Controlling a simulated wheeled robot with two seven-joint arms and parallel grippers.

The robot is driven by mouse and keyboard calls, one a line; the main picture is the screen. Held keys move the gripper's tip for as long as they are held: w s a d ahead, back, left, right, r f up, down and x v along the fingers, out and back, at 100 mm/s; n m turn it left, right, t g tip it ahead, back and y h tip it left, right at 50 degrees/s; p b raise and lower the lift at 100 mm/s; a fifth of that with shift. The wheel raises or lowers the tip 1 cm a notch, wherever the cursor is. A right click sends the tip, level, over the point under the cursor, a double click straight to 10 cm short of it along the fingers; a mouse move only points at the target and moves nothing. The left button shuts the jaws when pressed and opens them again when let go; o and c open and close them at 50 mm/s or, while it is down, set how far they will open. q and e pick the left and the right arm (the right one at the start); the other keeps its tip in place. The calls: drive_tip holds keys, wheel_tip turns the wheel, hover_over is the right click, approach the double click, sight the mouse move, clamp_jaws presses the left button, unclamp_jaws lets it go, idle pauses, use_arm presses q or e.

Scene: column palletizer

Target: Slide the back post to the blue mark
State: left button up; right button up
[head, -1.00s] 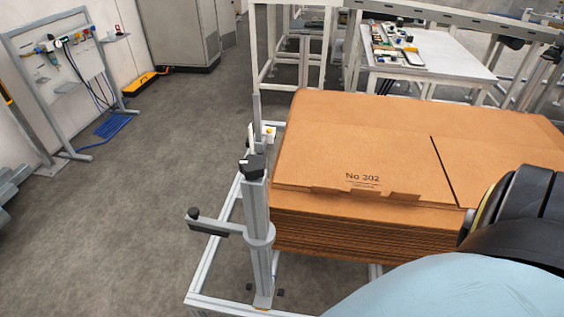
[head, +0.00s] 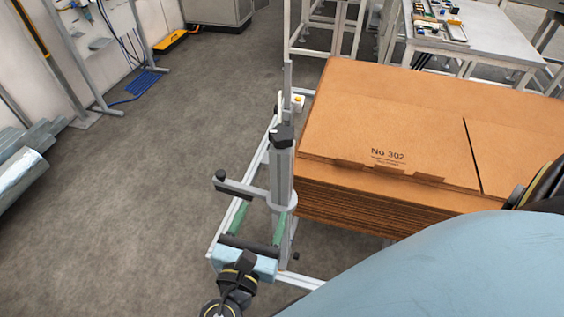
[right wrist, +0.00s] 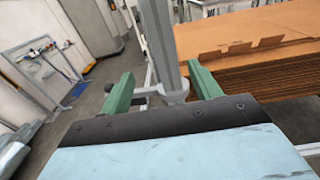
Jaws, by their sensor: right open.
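The near grey post (head: 283,170) stands upright at the front corner of the frame, with a black cap, a collar and a black-tipped side arm. It also shows in the right wrist view (right wrist: 162,45). The back post (head: 288,75) stands behind it, mostly hidden. My right gripper (head: 260,211) is open and empty, low beside the near post. In the right wrist view its green fingers (right wrist: 162,88) frame this post; I cannot tell whether they reach around it. My left gripper is not in view. I see no blue mark.
A stack of brown cardboard (head: 400,125), marked No 302, stands right of the posts. The pale frame rail (head: 238,195) runs beneath the posts. Open grey floor (head: 150,200) lies to the left. A white table (head: 470,35) stands behind.

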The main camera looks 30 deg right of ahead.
sight(279, 174)
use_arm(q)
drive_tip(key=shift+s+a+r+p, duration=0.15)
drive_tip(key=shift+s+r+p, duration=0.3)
use_arm(e)
drive_tip(key=shift+h, duration=0.4)
drive_tip(key=x, duration=0.4)
drive_tip(key=r+x, duration=0.1)
drive_tip(key=x, duration=0.8)
drive_tip(key=shift+d+r, duration=0.2)
drive_tip(key=shift+d, duration=0.05)
drive_tip(key=shift+c, duration=0.2)
